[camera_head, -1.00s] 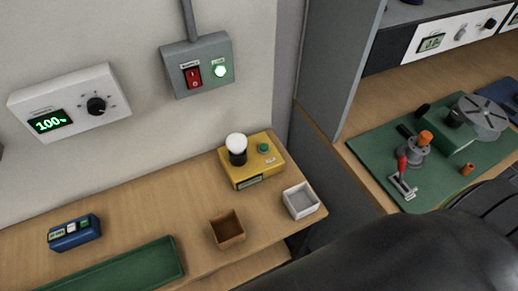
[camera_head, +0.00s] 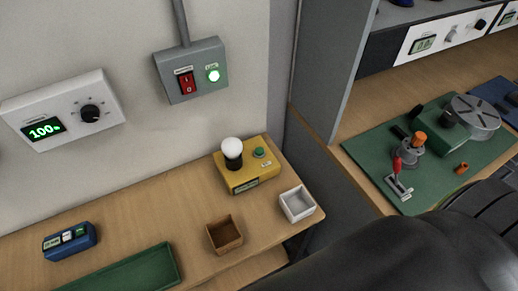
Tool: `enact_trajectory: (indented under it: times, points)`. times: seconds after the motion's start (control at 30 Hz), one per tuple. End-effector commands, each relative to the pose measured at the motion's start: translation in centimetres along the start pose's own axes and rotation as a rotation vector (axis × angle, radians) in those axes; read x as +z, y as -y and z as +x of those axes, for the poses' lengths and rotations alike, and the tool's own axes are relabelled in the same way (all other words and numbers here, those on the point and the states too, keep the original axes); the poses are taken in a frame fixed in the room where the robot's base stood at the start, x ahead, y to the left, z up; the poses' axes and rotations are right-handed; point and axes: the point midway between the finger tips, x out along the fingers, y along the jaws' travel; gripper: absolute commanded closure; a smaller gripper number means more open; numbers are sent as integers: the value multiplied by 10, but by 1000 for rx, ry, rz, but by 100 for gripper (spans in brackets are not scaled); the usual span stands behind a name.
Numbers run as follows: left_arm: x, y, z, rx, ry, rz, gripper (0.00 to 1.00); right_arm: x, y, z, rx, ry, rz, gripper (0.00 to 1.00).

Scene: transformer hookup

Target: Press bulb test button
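A yellow bulb test box (camera_head: 246,178) sits near the right end of the wooden table against the wall. A white bulb (camera_head: 232,148) stands upright in a black socket on its top left and looks unlit. A green button (camera_head: 259,153) is on the box's top, to the right of the bulb. Nothing touches the button. A large dark part of my arm (camera_head: 380,250) fills the lower right. Neither gripper shows in the view.
A brown tray (camera_head: 225,249) and a white tray (camera_head: 310,215) stand in front of the box. A blue device (camera_head: 70,243) and a green tray (camera_head: 172,283) are at left. A grey switch box (camera_head: 205,90) and a dial panel (camera_head: 112,119) are on the wall. A green mat (camera_head: 370,152) lies at right.

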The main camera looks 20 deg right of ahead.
Motion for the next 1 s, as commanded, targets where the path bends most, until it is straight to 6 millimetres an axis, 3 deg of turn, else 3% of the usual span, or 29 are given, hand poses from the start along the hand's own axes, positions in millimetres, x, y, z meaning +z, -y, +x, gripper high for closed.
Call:
enact_trajectory:
  times: [0.1, 1.0]
  points:
    - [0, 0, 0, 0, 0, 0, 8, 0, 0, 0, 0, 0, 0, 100]
    - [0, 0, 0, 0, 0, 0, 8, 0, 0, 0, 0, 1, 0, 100]
